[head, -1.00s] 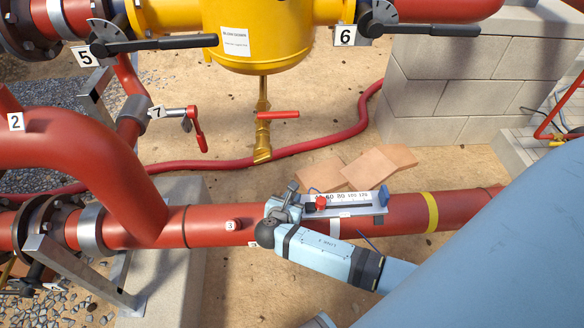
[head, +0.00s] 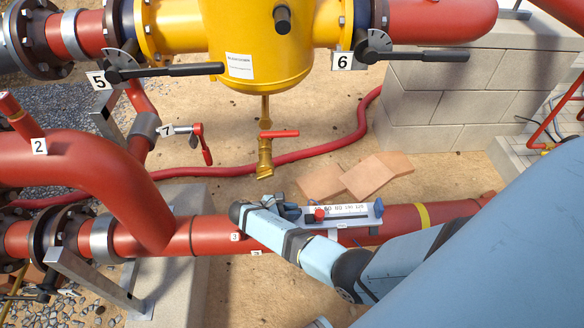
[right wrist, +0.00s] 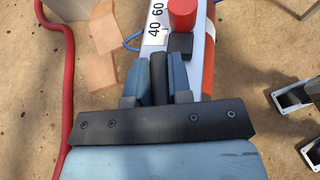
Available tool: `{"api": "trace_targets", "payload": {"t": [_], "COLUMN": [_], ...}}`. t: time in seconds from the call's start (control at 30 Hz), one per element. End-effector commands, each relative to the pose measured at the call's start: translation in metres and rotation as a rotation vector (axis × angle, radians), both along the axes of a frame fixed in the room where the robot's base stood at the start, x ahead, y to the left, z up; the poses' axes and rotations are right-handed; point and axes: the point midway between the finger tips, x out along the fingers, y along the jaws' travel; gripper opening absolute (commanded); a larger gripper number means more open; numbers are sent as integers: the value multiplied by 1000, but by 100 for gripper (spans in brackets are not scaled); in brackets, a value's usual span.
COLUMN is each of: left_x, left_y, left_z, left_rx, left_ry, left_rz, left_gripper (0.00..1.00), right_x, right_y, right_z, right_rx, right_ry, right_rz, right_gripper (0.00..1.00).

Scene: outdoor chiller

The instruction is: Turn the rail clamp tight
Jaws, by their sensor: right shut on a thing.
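The rail (head: 350,225) is a pale plate with a printed scale, lying along the red pipe. A red knob (head: 319,213) stands on it, with a black block beside it; both the knob (right wrist: 183,14) and the black block (right wrist: 180,45) show in the right wrist view. My right gripper (head: 290,211) is at the rail's left end. In the right wrist view my right gripper (right wrist: 156,78) is shut on a dark upright piece (right wrist: 158,70), just left of the black block. I cannot tell which part is the clamp. My left gripper is out of view.
Behind the rail are two tan slabs (head: 375,172), a red hose (head: 330,148) and a yellow vessel (head: 258,45) with a red-handled brass valve (head: 265,150). Block walls (head: 440,100) stand at the back right. A red pipe bend (head: 80,165) rises at left.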

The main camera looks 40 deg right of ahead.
Motion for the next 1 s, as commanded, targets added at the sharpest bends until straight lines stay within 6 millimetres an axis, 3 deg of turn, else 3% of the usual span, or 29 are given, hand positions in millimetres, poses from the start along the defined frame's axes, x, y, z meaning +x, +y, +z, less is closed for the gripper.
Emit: {"api": "trace_targets", "payload": {"t": [0.4, 0.97, 1.0], "left_x": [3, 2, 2], "left_y": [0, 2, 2], "left_z": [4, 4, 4], "left_rx": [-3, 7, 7], "left_ry": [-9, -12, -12], "left_rz": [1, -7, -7], "left_gripper": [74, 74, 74], "right_x": [0, -2, -2], "right_y": [-2, -3, -3], "right_z": [0, -1, -1], "right_rx": [-3, -5, -5], "right_ry": [0, 3, 3], "right_rz": [-203, -235, -235], "right_gripper": [0, 0, 21]}}
